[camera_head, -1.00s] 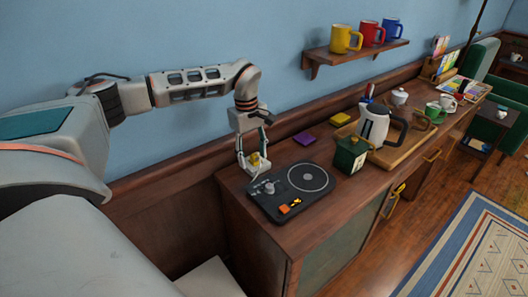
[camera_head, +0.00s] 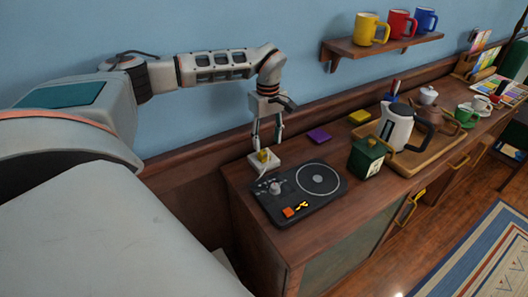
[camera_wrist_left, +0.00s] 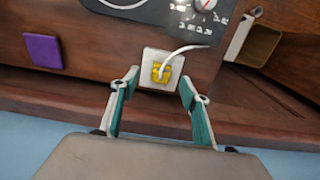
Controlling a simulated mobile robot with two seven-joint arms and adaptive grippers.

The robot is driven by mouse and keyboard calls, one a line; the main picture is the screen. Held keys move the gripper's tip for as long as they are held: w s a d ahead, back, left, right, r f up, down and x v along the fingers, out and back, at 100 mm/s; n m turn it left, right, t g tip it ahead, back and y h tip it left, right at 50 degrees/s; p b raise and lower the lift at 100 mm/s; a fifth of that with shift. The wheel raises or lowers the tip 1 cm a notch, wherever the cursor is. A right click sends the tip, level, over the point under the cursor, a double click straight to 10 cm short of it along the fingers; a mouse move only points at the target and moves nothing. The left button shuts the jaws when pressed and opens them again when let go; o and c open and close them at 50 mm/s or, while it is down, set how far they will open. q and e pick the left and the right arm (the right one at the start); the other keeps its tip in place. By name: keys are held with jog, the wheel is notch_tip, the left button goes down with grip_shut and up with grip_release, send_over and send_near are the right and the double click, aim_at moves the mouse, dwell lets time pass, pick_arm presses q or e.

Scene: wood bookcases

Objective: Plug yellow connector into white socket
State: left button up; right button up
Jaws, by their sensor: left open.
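The white socket (camera_head: 274,161) is a square block on the cabinet top beside the black control panel; it also shows in the wrist view (camera_wrist_left: 147,57). The yellow connector (camera_wrist_left: 157,76) sits at the middle of the socket's face, with a white cable curving off to the right. It shows small in the head view (camera_head: 263,155). My left gripper (camera_head: 267,143) is open above the socket. In the wrist view its two fingers (camera_wrist_left: 159,80) stand apart on either side of the connector, clear of it. My right gripper is not in view.
The black panel (camera_head: 296,192) with a round plate and knob lies beside the socket. A purple pad (camera_head: 319,136), yellow pad (camera_head: 359,117), green canister (camera_head: 367,157) and kettle (camera_head: 396,125) stand farther right. A mug shelf (camera_head: 385,46) hangs on the wall.

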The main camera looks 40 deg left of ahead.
aim_at(265, 152)
pick_arm(q)
jog(key=shift+f, duration=0.45)
jog(key=shift+s+a+f, duration=0.1)
jog(key=shift+a+f, duration=0.05)
jog(key=shift+f, duration=1.15)
jog(key=shift+s+a+f, duration=0.1)
jog(key=shift+f, duration=1.2)
jog(key=c, duration=1.2)
notch_tip(265, 152, up, 20)
jog(key=p, duration=0.1)
